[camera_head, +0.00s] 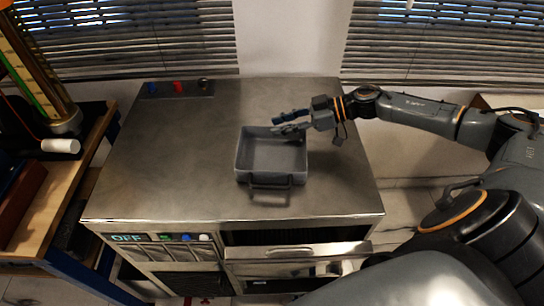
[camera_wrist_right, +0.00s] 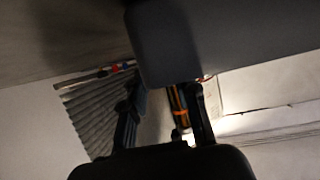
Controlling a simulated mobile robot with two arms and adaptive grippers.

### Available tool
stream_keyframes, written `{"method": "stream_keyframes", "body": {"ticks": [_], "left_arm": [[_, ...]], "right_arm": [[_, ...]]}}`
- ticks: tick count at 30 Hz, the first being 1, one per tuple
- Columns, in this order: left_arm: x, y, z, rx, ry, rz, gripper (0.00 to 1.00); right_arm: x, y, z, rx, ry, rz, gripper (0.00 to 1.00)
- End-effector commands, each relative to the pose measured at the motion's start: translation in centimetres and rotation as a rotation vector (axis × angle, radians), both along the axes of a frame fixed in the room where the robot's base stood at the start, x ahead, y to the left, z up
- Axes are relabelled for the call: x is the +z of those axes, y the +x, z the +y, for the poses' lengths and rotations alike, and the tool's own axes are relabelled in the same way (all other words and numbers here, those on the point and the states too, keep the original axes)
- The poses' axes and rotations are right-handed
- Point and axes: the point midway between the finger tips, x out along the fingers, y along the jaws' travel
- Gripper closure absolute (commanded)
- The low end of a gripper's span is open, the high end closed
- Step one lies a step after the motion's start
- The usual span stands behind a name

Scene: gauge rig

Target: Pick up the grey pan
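The grey pan (camera_head: 271,157) is a square, open, empty pan with a loop handle at its front. It stands upright on the steel top of the unit, right of centre. My right gripper (camera_head: 276,123) reaches in from the right at the pan's far side, fingers pointing left and spread apart. I cannot tell whether it touches the rim. In the right wrist view the two fingers (camera_wrist_right: 164,108) are apart, with a dark grey block beyond their tips; I cannot tell which part it is. My left gripper is not in view.
The steel top (camera_head: 180,150) is clear left of the pan. A panel with red and dark knobs (camera_head: 178,88) is at the back left. An open drawer (camera_head: 297,252) juts out below the front edge. A wooden side table (camera_head: 60,190) stands at left.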

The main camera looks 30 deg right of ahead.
Motion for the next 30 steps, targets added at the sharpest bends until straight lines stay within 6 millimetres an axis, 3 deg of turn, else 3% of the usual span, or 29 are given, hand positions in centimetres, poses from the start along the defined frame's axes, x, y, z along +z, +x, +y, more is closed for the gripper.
{"method": "stream_keyframes", "body": {"ticks": [6, 13, 14, 18, 30], "left_arm": [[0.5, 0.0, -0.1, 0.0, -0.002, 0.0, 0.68], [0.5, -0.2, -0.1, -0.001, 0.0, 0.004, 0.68], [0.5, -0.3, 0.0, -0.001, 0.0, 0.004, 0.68], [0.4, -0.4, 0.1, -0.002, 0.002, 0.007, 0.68], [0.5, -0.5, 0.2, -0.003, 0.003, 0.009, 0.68]], "right_arm": [[-0.8, 1.4, 1.8, -0.001, 0.001, -0.002, 0.71], [-1.0, 1.4, 1.9, -0.001, -0.001, -0.001, 0.71], [-1.0, 1.4, 1.9, -0.001, -0.001, -0.001, 0.73], [-1.0, 1.4, 1.9, -0.001, -0.001, -0.001, 1.0], [-0.8, 1.5, 1.9, -0.001, 0.0, -0.002, 1.0]]}}
